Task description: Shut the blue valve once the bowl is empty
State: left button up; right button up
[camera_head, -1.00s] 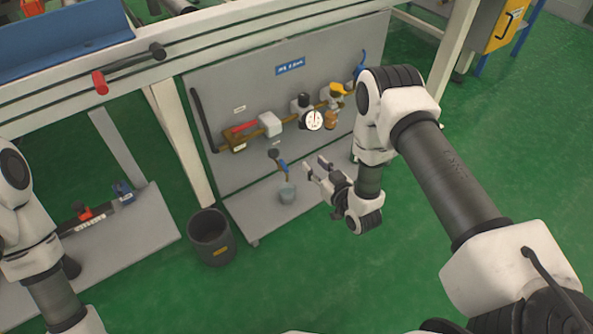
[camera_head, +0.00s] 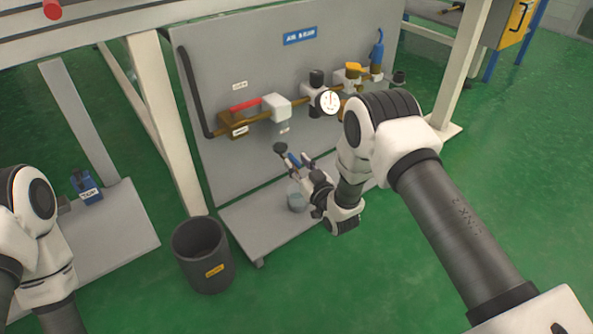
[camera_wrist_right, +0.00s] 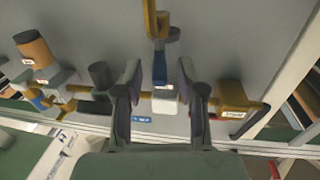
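In the right wrist view the blue part (camera_wrist_right: 160,69) lies between the two fingers, with visible gaps on both sides. My right gripper (camera_head: 300,162) is open around it; it also shows in the right wrist view (camera_wrist_right: 159,72). A small pale cup (camera_head: 296,201) stands on the base plate below; its contents are too small to tell. An orange cylinder (camera_wrist_right: 35,48) shows in the right wrist view. My left arm is at the left edge, its gripper out of sight.
A dark bucket (camera_head: 203,255) stands on the green floor, left of the base plate (camera_head: 250,222). A round gauge (camera_head: 329,102), red handle (camera_head: 245,104) and yellow handle (camera_head: 354,67) are on the panel. My right arm hides the panel's lower right.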

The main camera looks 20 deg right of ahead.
pick_arm(q)
jog(key=shift+w+f, duration=0.15)
jog(key=shift+f, duration=0.3)
pick_arm(e)
jog(key=shift+w+a+f, duration=0.1)
jog(key=shift+w, duration=0.5)
pick_arm(q)
jog(key=shift+r, duration=0.1)
pick_arm(e)
grip_shut()
pick_arm(q)
jog(key=shift+r, duration=0.15)
pick_arm(e)
jog(key=shift+a+r, duration=0.1)
jog(key=shift+r, duration=0.1)
